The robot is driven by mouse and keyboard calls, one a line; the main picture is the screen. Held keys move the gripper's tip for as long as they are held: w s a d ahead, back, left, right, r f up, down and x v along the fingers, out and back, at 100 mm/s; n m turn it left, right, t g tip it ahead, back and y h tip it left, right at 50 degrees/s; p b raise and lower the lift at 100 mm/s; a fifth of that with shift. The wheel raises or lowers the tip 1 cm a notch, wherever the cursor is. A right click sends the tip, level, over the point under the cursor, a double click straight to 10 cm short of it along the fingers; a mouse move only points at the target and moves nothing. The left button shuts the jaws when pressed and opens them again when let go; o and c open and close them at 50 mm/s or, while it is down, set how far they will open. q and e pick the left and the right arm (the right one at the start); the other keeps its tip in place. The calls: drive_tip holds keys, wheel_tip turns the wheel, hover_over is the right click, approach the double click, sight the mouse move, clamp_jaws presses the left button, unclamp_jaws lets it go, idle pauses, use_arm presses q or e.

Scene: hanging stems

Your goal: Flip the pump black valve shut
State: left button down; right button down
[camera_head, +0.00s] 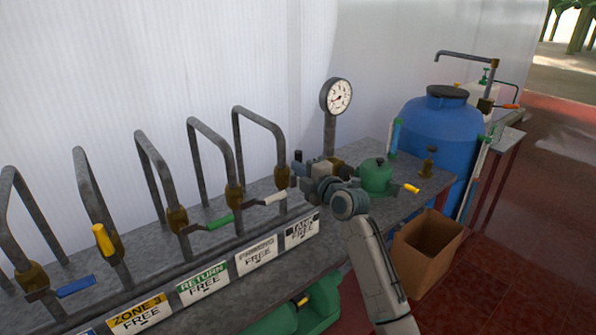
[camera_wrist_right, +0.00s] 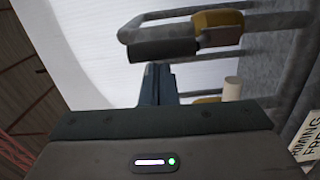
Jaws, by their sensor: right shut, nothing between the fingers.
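The black valve handle (camera_wrist_right: 165,50) shows in the right wrist view as a thick dark grip. It extends left from a brass valve body (camera_wrist_right: 217,18) on a grey pipe. My right gripper (camera_wrist_right: 155,72) is shut and empty, its fingertips at the lower edge of the black grip; I cannot tell whether they touch. In the head view the right gripper (camera_head: 303,169) is beside the rightmost pipe's brass valve (camera_head: 283,177), above the TANK FREE label (camera_head: 302,230). A small dark stub (camera_head: 297,155) shows there, possibly the handle's end. My left gripper is not in view.
A white-handled valve (camera_head: 275,198) is close by on the left; green (camera_head: 220,222), yellow (camera_head: 103,239) and blue (camera_head: 76,286) handles follow. A gauge (camera_head: 337,95) stands behind. A green round body (camera_head: 376,176), blue tank (camera_head: 445,135) and cardboard box (camera_head: 426,244) are right.

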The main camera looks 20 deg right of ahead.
drive_tip(key=shift+w+d+m, duration=0.1)
drive_tip(key=shift+d+m, duration=0.1)
drive_tip(key=shift+m, duration=0.1)
drive_tip(key=w+d+f+m+b, duration=0.3)
drive_tip(key=d+f+m+b, duration=0.3)
drive_tip(key=m, duration=0.9)
drive_tip(key=d+b, duration=0.3)
drive_tip(key=b, duration=0.2)
drive_tip(key=shift+w+d+f+g+y, duration=0.25)
drive_tip(key=shift+d+f+g+y, duration=0.05)
drive_tip(key=shift+d+g+y, duration=0.1)
drive_tip(key=shift+b, duration=0.3)
